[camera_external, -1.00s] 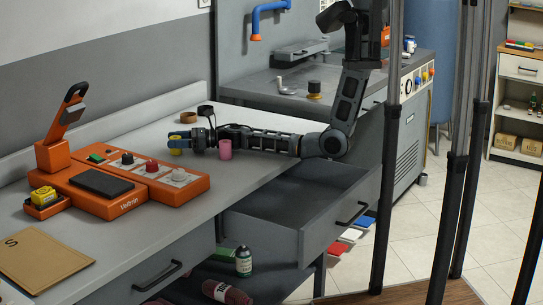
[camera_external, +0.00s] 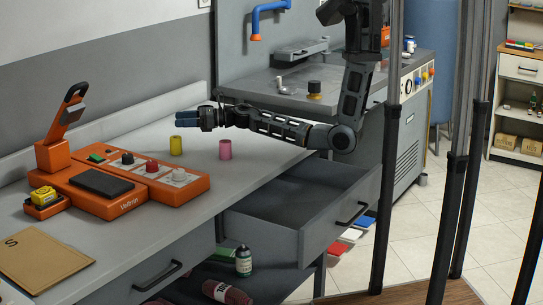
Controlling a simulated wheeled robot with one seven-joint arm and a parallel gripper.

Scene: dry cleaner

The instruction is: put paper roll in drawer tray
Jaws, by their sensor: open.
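A small yellow roll (camera_external: 176,146) stands upright on the grey counter, and a small pink roll (camera_external: 225,150) stands to its right. The frames do not settle which is the paper roll. My gripper (camera_external: 182,119) has blue fingertips, is open and appears empty. It shows just above and behind the yellow roll in the picture, apart from it. My arm reaches across the counter from the right. The drawer tray (camera_external: 301,231) is pulled out below the counter's right side, with its visible inside empty; part of its floor is hidden by its walls.
An orange device (camera_external: 134,206) and a brown clipboard or folder (camera_external: 42,258) lie on the counter's left. Dark posts (camera_external: 385,190) stand to the right. The counter between the rolls and front edge is clear.

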